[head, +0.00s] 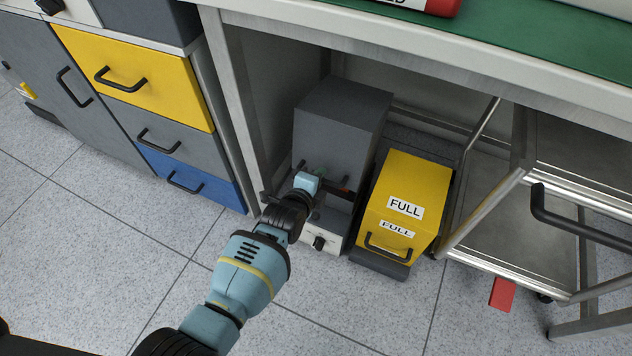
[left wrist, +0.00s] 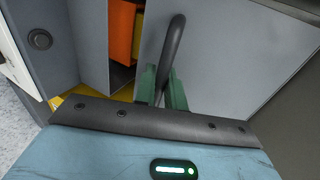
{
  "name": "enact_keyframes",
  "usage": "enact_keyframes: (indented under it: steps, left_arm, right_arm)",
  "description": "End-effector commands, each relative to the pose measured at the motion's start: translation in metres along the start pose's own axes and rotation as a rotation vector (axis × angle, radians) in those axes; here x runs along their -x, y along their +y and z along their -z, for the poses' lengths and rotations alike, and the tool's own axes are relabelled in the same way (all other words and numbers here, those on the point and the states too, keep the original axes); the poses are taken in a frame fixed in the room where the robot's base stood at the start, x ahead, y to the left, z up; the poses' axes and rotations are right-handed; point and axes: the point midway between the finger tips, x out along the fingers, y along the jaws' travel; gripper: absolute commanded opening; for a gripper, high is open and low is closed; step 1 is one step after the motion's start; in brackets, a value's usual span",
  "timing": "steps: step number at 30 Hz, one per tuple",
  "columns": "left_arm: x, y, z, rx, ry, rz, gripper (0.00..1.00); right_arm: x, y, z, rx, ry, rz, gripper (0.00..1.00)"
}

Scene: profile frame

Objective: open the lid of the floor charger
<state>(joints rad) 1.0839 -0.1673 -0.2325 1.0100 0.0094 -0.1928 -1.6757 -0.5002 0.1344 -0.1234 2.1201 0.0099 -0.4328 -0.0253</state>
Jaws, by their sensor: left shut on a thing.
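The floor charger (head: 342,125) is a dark grey box under the bench, with a pale front panel and a black knob (head: 319,243) low down. Its grey lid (left wrist: 235,50) fills much of the left wrist view and carries a black bar handle (left wrist: 174,50). My left gripper (head: 322,177) is at the charger's front. Its green fingers (left wrist: 163,88) are closed around the handle. Beside the lid the inside shows, with an orange part (left wrist: 122,32); the lid stands at least partly open. In the head view my gripper hides most of the handle. My right gripper is not in view.
A yellow box (head: 400,198) labelled FULL stands close to the charger's right. A metal cart (head: 510,265) is farther right. The bench leg (head: 232,110) and a drawer cabinet (head: 150,95) are on the left. The bench top overhangs the charger.

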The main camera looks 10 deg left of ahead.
Motion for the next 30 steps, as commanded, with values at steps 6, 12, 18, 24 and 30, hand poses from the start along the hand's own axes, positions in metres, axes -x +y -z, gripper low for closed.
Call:
enact_keyframes:
  steps: [6,12,18,24,30]
  left_arm:
    - [0.001,-0.036,-0.001,-0.002,-0.002,-0.105,0.00]
    - [-0.003,-0.060,-0.001,-0.004,-0.003,-0.153,0.00]
    - [-0.010,-0.083,-0.001,-0.003,-0.002,-0.153,0.00]
    - [-0.014,-0.096,-0.001,-0.001,-0.002,-0.153,0.00]
    - [-0.016,-0.100,-0.001,0.001,-0.002,-0.153,0.00]
  right_arm:
    - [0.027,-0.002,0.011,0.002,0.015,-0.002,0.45]
    - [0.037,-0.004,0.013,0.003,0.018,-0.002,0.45]
    - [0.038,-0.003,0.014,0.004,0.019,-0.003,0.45]
    - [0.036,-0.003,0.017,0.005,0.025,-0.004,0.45]
    - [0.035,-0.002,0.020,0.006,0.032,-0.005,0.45]
